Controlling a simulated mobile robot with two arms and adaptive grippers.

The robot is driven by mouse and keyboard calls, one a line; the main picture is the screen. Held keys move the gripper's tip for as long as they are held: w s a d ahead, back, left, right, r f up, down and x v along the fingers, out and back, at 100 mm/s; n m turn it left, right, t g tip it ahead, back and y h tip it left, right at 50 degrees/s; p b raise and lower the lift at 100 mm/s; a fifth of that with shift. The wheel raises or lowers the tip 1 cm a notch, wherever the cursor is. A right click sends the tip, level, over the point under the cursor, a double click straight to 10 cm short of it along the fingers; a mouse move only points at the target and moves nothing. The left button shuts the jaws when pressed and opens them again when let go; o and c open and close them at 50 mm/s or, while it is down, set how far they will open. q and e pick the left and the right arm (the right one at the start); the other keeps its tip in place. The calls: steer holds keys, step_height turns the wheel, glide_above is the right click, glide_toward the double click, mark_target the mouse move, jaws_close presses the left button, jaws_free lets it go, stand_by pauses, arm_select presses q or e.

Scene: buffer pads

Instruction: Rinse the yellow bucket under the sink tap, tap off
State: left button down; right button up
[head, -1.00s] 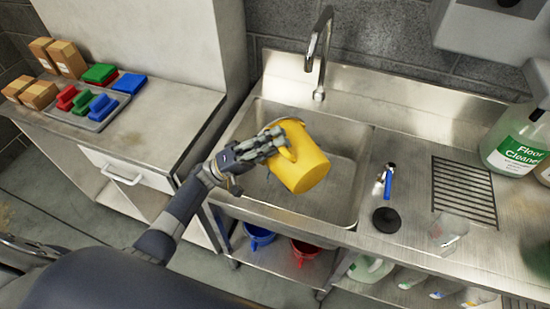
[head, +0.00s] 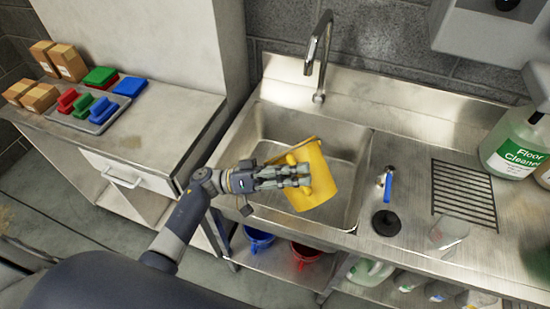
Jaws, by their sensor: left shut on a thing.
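The yellow bucket (head: 322,178) is tilted over the basin of the steel sink (head: 352,222), its rim turned toward the upper left. My left gripper (head: 300,180) is shut on the bucket at its near left side. The inside of the bucket is mostly hidden. The tap (head: 320,50) stands at the back of the sink, above and behind the bucket. No water stream shows from its spout. A blue lever (head: 388,184) stands on the counter to the right of the basin. My right gripper is not in view.
A black round disc (head: 386,222), a drain grille (head: 463,193) and a green-labelled floor cleaner bottle (head: 512,150) are on the right counter. Blue (head: 258,240) and red (head: 304,254) buckets are below. Colored pads lie on a tray (head: 98,126) at left.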

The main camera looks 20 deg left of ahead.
arm_select(q)
steer(key=s+d+f+m+y+p, duration=0.5)
steer(key=d+m+y+p, duration=0.2)
steer(key=p, duration=0.3)
steer(key=shift+s+d+f+m+g+y+p, duration=0.2)
steer(key=shift+s+f+m+g+y+p, duration=0.15)
steer(key=shift+m, duration=0.25)
stand_by(1.2)
